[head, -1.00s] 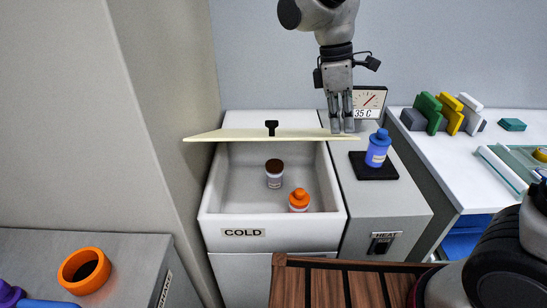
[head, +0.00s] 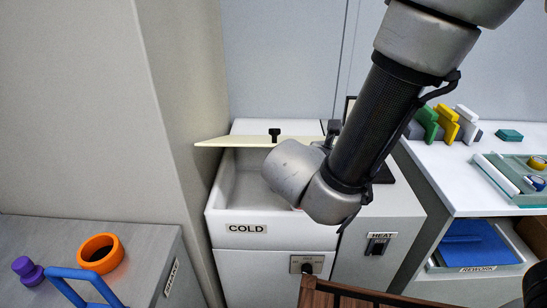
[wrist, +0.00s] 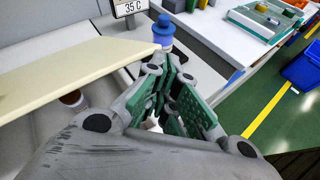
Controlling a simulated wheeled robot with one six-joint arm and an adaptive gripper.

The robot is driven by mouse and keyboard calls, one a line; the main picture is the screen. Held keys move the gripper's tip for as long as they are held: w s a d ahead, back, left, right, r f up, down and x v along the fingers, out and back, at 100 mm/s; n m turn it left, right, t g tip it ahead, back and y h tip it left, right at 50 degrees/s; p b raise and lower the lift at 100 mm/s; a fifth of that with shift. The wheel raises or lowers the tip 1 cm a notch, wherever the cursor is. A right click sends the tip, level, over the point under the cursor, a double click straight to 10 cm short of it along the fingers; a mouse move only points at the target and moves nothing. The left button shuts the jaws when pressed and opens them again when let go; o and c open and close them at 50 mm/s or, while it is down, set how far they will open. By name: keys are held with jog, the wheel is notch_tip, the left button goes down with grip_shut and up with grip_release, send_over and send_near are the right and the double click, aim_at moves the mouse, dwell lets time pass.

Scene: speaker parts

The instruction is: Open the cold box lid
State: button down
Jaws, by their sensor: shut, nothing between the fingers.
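The cold box (head: 262,243) is white with a COLD label on its front. Its cream lid (head: 232,142), with a black handle (head: 274,133), stands raised over the back of the open box, and its pale edge also crosses the wrist view (wrist: 60,82). My arm covers the right part of the lid and much of the box inside. My gripper (wrist: 168,72), with green finger pads, is shut and empty to the right of the lid in the wrist view; my arm mostly hides it in the head view. A bottle with a reddish-brown cap (wrist: 72,98) shows below the lid.
The blue bottle (wrist: 163,30) stands just beyond my fingers, near the 35 C display (wrist: 130,7). The HEAT unit (head: 381,243) adjoins the box on the right. A grey wall (head: 170,110) is close on the left. Coloured blocks (head: 447,122) stand on the right bench.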

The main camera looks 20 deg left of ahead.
aim_at(276, 134)
jog(key=s+a+f+n+t+y, duration=0.1)
jog(key=s+a+f+n+y, duration=0.15)
jog(key=a, duration=0.35)
jog(key=s+a+f+n+t+y, duration=0.1)
jog(key=s+a+n+y, duration=0.2)
jog(key=a+n, duration=0.15)
jog(key=s+a+f+n+y, duration=0.2)
jog(key=s+a+n+y, duration=0.1)
jog(key=a, duration=0.3)
jog(key=w+a+r, duration=0.1)
jog(key=w+a, duration=0.1)
jog(key=w, duration=0.9)
jog(key=shift+a+r, duration=0.15)
jog(key=shift+a, duration=0.25)
jog(key=shift+r, duration=0.1)
